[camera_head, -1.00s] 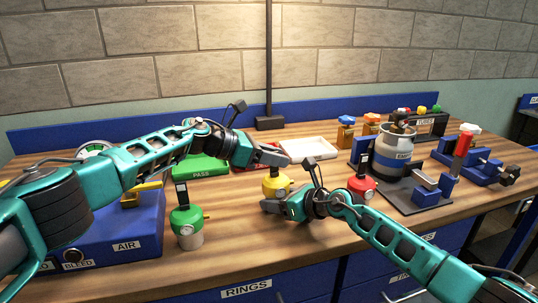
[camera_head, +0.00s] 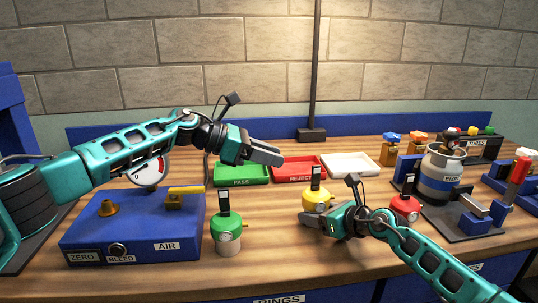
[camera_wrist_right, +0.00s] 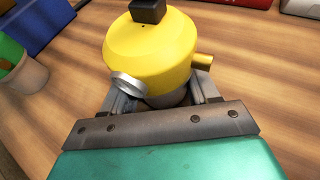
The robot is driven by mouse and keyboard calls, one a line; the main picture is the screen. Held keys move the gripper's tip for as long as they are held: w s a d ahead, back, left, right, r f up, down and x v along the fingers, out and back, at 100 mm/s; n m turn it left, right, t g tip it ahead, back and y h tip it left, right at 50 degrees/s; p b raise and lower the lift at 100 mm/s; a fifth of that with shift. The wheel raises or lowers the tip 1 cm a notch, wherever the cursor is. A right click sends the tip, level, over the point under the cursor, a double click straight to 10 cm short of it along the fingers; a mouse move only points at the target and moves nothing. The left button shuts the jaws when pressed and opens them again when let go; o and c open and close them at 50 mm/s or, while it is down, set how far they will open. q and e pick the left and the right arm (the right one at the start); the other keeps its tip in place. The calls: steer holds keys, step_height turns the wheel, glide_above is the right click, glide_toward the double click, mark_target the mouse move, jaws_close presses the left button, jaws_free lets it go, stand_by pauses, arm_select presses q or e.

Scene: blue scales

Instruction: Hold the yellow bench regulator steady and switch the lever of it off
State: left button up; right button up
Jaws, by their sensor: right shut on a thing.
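The yellow bench regulator (camera_head: 316,201) stands upright on the bench, with its black lever (camera_head: 315,178) pointing up from the top. In the right wrist view the regulator's yellow cap (camera_wrist_right: 150,55) shows a round gauge on its left and a brass outlet on its right. My right gripper (camera_head: 312,219) is shut on the regulator, with a finger at each side of its lower body (camera_wrist_right: 168,99). My left gripper (camera_head: 279,157) is in the air behind and left of the regulator, apart from the lever. Its fingers are seen side on, so their gap is hidden.
A green regulator (camera_head: 226,228) and a blue AIR box (camera_head: 130,235) stand to the left. A red regulator (camera_head: 404,206) is close on the right. Green (camera_head: 240,181), red (camera_head: 300,176) and white (camera_head: 350,165) trays lie behind. The bench front is clear.

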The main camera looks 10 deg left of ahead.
steer(key=o, duration=1.4)
steer(key=shift+d, duration=0.1)
